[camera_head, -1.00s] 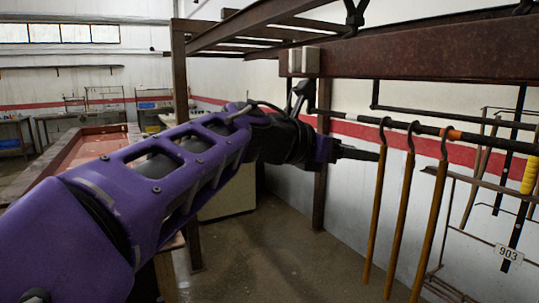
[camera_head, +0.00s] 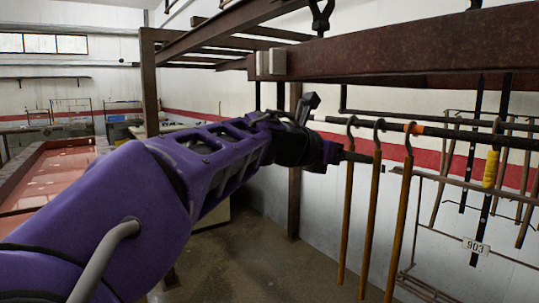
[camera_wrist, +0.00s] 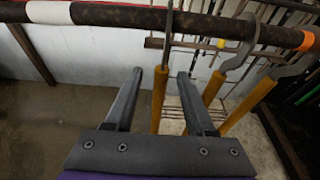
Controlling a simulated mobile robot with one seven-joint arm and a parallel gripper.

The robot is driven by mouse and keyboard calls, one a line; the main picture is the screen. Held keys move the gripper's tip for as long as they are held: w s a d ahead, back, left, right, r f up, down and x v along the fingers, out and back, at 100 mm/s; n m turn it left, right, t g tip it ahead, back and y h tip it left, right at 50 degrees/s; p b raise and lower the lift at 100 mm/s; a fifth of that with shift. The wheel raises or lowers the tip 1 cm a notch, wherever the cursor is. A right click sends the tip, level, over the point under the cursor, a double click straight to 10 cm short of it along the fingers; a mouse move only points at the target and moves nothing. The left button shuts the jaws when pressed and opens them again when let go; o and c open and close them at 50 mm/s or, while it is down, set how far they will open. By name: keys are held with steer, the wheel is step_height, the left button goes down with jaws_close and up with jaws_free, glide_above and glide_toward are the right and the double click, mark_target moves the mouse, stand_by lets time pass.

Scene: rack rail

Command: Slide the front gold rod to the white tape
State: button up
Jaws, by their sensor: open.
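Three gold rods hang by grey hooks from a dark horizontal rail (camera_head: 455,133). In the head view they are the left rod (camera_head: 347,225), middle rod (camera_head: 370,225) and right rod (camera_head: 399,230). My gripper (camera_head: 360,157) overlaps the upper left rod there. In the wrist view its fingers (camera_wrist: 161,72) are open, and the left rod (camera_wrist: 159,95) shows in the gap. I cannot tell whether it is within finger reach. The middle rod (camera_wrist: 214,88) and right rod (camera_wrist: 250,105) are right of the fingers. White tape (camera_wrist: 48,12) wraps the rail at the far left.
Orange tape (camera_head: 417,129) marks the rail just right of the rods. A rusty beam (camera_head: 420,45) runs above. A rack with a yellow grip (camera_head: 490,169) and a 903 tag (camera_head: 475,246) stands right. The floor (camera_head: 265,265) below is open.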

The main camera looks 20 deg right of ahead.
steer(key=w+a+p, duration=0.3)
steer(key=w+p, duration=0.1)
steer(key=w, duration=0.5)
steer(key=shift+w+a, duration=0.2)
stand_by(0.6)
